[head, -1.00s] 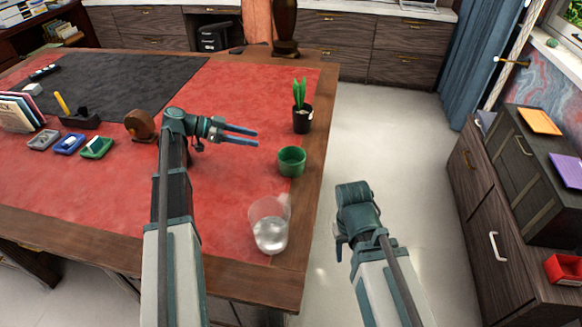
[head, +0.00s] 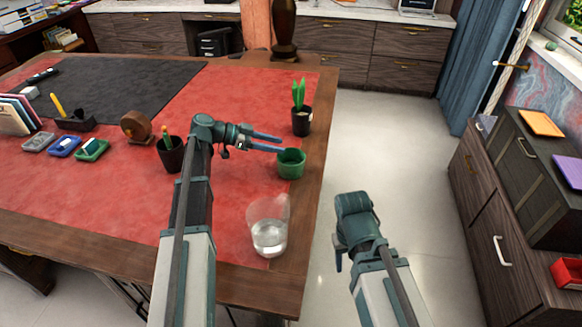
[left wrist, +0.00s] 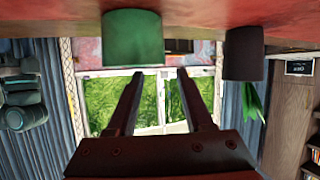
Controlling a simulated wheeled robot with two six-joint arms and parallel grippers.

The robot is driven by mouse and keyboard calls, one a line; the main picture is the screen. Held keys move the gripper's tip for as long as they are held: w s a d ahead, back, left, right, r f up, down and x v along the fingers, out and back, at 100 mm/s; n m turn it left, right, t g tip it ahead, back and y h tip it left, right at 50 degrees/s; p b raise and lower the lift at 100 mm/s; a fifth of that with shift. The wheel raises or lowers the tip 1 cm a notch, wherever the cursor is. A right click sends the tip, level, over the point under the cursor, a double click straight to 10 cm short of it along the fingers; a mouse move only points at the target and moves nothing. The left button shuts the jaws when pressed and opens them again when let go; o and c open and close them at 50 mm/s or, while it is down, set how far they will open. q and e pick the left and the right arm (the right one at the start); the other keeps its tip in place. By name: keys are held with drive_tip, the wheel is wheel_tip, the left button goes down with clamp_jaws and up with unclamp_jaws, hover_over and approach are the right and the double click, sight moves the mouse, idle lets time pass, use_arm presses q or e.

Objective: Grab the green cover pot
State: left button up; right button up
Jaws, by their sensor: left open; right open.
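The green cover pot (head: 291,164) stands upright on the red desk top near its right edge. It also shows in the left wrist view (left wrist: 133,38), upside down and a little beyond the fingertips.
A dark pot with a green plant (head: 301,120) stands behind the green pot. A clear glass (head: 268,228) stands in front of it. A dark pen cup (head: 171,154) is left of my left gripper. Small coloured trays (head: 92,149) lie farther left. Open floor lies right of the desk.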

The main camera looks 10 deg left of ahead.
sight(294, 150)
use_arm(q)
drive_tip(key=shift+w+d+f, duration=0.1)
drive_tip(key=shift+d+f, duration=0.25)
drive_tip(key=shift+f, duration=0.05)
drive_tip(key=b+x, duration=0.2)
drive_tip(key=x, duration=0.2)
drive_tip(key=shift+f, duration=0.15)
clamp_jaws()
